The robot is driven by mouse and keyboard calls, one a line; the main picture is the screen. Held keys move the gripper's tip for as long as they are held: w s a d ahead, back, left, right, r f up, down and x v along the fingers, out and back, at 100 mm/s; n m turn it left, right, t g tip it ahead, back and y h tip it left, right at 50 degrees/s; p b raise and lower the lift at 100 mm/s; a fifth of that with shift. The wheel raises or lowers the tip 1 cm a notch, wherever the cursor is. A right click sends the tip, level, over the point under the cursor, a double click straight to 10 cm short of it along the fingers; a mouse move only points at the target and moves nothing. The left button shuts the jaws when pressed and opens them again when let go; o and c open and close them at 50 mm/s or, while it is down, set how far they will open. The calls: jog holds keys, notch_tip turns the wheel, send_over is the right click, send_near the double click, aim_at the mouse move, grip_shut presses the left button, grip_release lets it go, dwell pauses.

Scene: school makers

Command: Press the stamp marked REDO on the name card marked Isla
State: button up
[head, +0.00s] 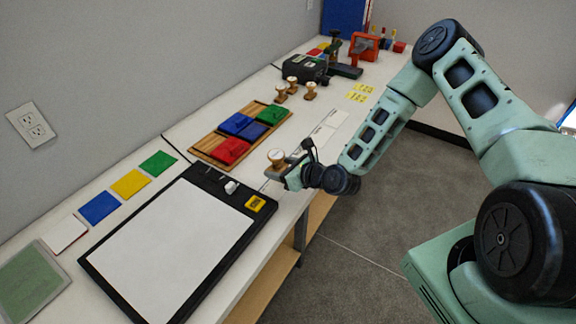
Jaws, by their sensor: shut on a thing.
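My gripper (290,176) is shut on a wooden stamp (277,157) with a pale round top. It holds the stamp upright near the front edge of the table, right of the black-framed board. Whether the stamp's base touches anything is hidden, and I cannot read its mark. White name cards (322,134) lie in a row behind the gripper along the table's front edge. Their names are too small to read, so I cannot tell which is Isla; the gripper may hide part of the row. Several other wooden stamps (311,91) stand farther back.
A wooden tray (204,147) holds red, blue and green ink pads. A black-framed white board (180,245) lies in front. Coloured squares (130,183) lie along the wall side. Yellow notes (358,93), a black device (304,68) and an orange frame (364,44) are farther back.

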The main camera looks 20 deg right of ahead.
aim_at(282, 189)
jog(key=shift+f, duration=0.4)
jog(key=shift+f+b, duration=2)
jog(key=shift+f, duration=0.55)
jog(key=shift+f+b, duration=0.6)
jog(key=shift+f, duration=0.15)
jog(key=shift+r, duration=0.15)
jog(key=shift+r+p, duration=1.7)
jog(key=shift+r, duration=0.7)
